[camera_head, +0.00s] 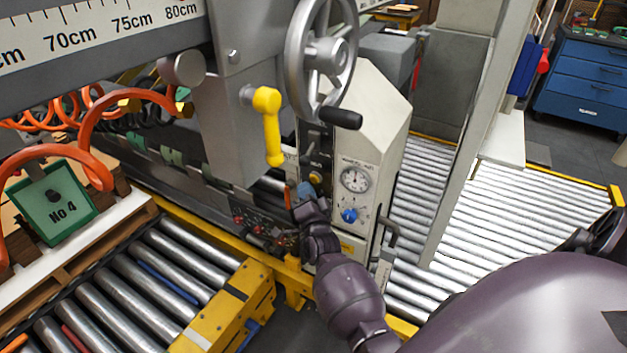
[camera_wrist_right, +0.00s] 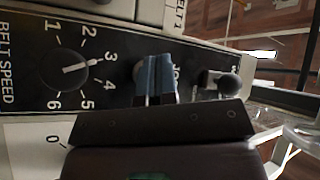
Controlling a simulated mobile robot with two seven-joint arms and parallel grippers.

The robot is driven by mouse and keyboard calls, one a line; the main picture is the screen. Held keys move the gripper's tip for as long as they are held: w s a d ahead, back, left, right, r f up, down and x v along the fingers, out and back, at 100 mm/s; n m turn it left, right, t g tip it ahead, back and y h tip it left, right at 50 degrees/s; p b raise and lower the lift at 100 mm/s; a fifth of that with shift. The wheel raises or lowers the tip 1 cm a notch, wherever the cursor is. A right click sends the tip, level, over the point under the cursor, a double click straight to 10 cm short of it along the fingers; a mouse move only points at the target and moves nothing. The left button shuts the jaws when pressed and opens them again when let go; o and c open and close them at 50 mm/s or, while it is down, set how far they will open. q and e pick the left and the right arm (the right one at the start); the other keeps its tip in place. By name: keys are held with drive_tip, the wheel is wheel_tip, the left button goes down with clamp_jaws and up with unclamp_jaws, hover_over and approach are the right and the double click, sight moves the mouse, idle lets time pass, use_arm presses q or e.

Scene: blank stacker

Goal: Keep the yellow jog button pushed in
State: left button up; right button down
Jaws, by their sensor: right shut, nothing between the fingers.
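The yellow jog button (camera_head: 316,178) is a small round spot on the dark panel of the grey control column in the head view. My right gripper (camera_head: 303,191) is at that panel, its fingertips just beside the button in the picture. In the right wrist view my blue fingertips (camera_wrist_right: 156,79) are shut together with nothing between them, in front of the panel by the partly covered JOG lettering. They hide most of the button's place there, so I cannot tell whether they touch it or how far in it is. My left gripper is out of view.
A belt speed dial (camera_wrist_right: 70,69) and a black-knobbed lever (camera_wrist_right: 222,83) flank my fingertips. The column also carries a round gauge (camera_head: 355,179), a blue knob (camera_head: 349,215) and a handwheel (camera_head: 327,55). A yellow handle (camera_head: 270,125) hangs to the left.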

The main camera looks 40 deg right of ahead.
drive_tip(key=shift+d, duration=0.1)
idle(0.6)
drive_tip(key=shift+w+d, duration=0.15)
drive_tip(key=shift+d, duration=0.15)
drive_tip(key=shift+w+d, duration=0.2)
drive_tip(key=shift+d, duration=0.3)
idle(2.2)
drive_tip(key=shift+a, duration=0.1)
idle(1.4)
drive_tip(key=shift+s+a, duration=0.4)
drive_tip(key=shift+a, duration=0.4)
drive_tip(key=a, duration=0.1)
drive_tip(key=s+a+p, duration=0.1)
drive_tip(key=a, duration=0.1)
drive_tip(key=s+a, duration=0.1)
drive_tip(key=shift+a+f+p, duration=0.1)
drive_tip(key=shift+a+p, duration=0.2)
